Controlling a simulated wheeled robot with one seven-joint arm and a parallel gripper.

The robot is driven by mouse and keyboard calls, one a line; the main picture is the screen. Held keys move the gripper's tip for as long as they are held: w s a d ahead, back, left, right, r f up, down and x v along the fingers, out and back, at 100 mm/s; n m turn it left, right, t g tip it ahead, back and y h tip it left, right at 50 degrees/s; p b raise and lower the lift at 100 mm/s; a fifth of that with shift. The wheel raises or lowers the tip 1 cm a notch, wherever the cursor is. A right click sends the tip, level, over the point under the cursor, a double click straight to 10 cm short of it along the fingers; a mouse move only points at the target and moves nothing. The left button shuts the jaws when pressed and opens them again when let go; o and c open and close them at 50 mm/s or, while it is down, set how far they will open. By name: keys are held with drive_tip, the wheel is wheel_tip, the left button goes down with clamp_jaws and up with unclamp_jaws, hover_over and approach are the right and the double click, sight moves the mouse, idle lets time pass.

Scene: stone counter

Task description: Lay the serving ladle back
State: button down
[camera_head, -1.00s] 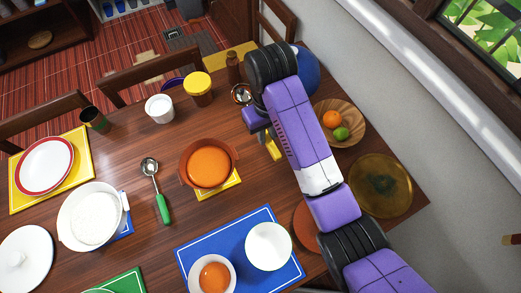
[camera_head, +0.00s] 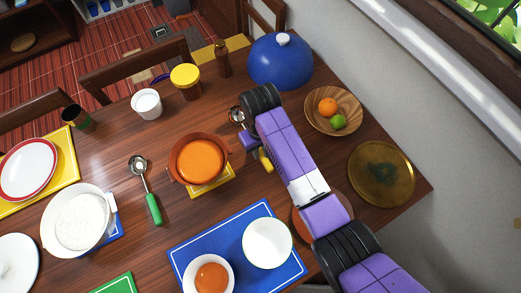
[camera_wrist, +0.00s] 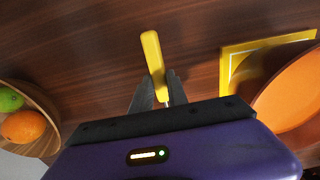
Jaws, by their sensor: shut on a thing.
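A ladle with a metal bowl (camera_head: 237,114) and a yellow handle (camera_head: 266,161) is in my gripper (camera_head: 254,144), to the right of the orange pot (camera_head: 201,160). My gripper is shut on it; my arm hides part of it. In the wrist view the yellow handle (camera_wrist: 153,60) sticks out beyond the fingertips (camera_wrist: 158,92) over bare wood; the metal bowl is out of sight. I cannot tell whether the ladle touches the table. Another ladle, with a green handle (camera_head: 153,209), lies left of the pot.
The pot stands on a yellow mat (camera_head: 212,190). A wooden fruit bowl (camera_head: 347,97), a blue dome (camera_head: 281,66) and a brass plate (camera_head: 405,178) are on the right. A blue mat (camera_head: 213,238) with bowls lies in front. Bare wood lies between pot and arm.

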drive_tip(key=shift+f, duration=0.55)
drive_tip(key=c, duration=1.3)
unclamp_jaws()
drive_tip(key=shift+f, duration=0.1)
drive_tip(key=shift+f+b, duration=0.2)
drive_tip(key=shift+b, duration=0.1)
drive_tip(key=r, duration=0.5)
drive_tip(key=d+r, duration=0.1)
drive_tip(key=r, duration=0.2)
drive_tip(key=shift+b, duration=0.35)
